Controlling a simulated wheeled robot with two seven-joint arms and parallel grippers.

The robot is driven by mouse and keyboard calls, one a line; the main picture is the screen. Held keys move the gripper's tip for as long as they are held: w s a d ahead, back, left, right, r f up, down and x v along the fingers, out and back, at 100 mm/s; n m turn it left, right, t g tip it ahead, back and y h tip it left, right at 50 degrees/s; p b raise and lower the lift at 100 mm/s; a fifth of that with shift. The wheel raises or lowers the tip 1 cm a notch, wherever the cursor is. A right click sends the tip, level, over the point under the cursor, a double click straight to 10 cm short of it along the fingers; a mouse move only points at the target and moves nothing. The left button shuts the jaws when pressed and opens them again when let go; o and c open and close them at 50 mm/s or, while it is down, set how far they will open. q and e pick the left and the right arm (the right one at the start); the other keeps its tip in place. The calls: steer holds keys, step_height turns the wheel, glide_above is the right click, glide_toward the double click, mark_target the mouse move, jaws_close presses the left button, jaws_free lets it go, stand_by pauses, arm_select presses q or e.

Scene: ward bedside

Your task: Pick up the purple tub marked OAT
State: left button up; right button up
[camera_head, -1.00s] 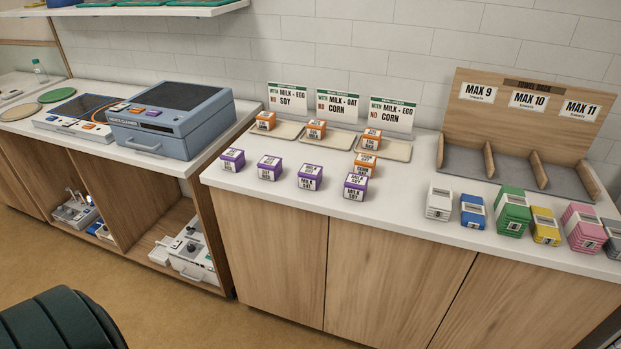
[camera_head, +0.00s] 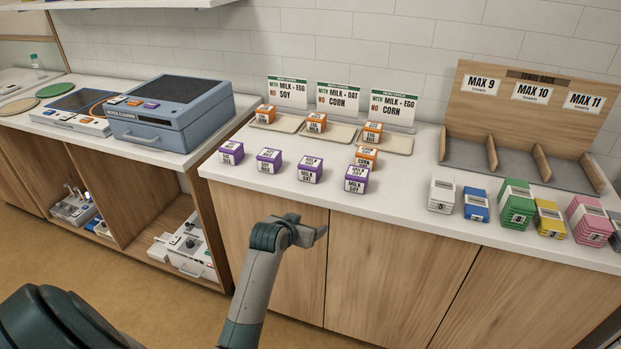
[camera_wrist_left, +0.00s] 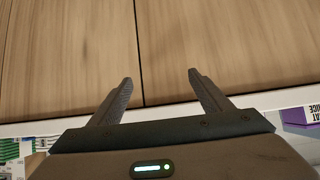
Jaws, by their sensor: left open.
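Purple tubs with white labels stand in a row along the counter front in the head view: a far-left tub (camera_head: 231,152), a second tub (camera_head: 269,161), a third tub (camera_head: 310,170) whose label seems to include OAT, and a fourth tub (camera_head: 356,180) that seems to read MILK SOY. The smaller print is too blurred to tell. My left gripper (camera_head: 319,234) is open and empty, in front of the cabinet doors and below the counter top, apart from the tubs. In the left wrist view its fingers (camera_wrist_left: 160,82) are spread; a purple tub (camera_wrist_left: 298,117) with a cut-off label shows at the right edge.
Several orange tubs (camera_head: 317,122) stand on or near trays (camera_head: 286,123) under allergen signs (camera_head: 338,98). A wooden towel rack (camera_head: 525,110) and coloured packs (camera_head: 516,205) are at the right. The counter's front edge (camera_head: 290,199) lies above my left gripper. A blue-grey machine (camera_head: 170,115) is at the left.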

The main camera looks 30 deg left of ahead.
mark_target(306, 166)
arm_select(q)
steer(key=s+a+r+t, duration=0.1)
steer(key=a+r, duration=0.1)
steer(key=r, duration=0.6)
steer(key=s+a+r+t+y, duration=0.1)
steer(key=r, duration=0.8)
steer(key=shift+s+a+r+n, duration=0.3)
steer(key=shift+s+a+n, duration=0.05)
steer(key=shift+s+n, duration=0.05)
arm_select(e)
steer(key=shift+w+a+f, duration=0.1)
steer(key=shift+w+f, duration=0.05)
steer(key=shift+w, duration=0.4)
arm_select(q)
steer(key=shift+w, duration=0.1)
steer(key=p+x, duration=0.1)
steer(key=x, duration=1)
steer(key=shift+r+p, duration=0.15)
steer(key=shift+p, duration=0.15)
steer(key=shift+w+a+f, duration=0.15)
steer(key=shift+w+f, duration=0.1)
steer(key=shift+w, duration=0.25)
arm_select(e)
steer(key=s+d+g, duration=0.1)
steer(key=s+d, duration=0.1)
steer(key=s, duration=0.3)
steer(key=shift+s+d+r, duration=0.25)
steer(key=shift+r, duration=0.15)
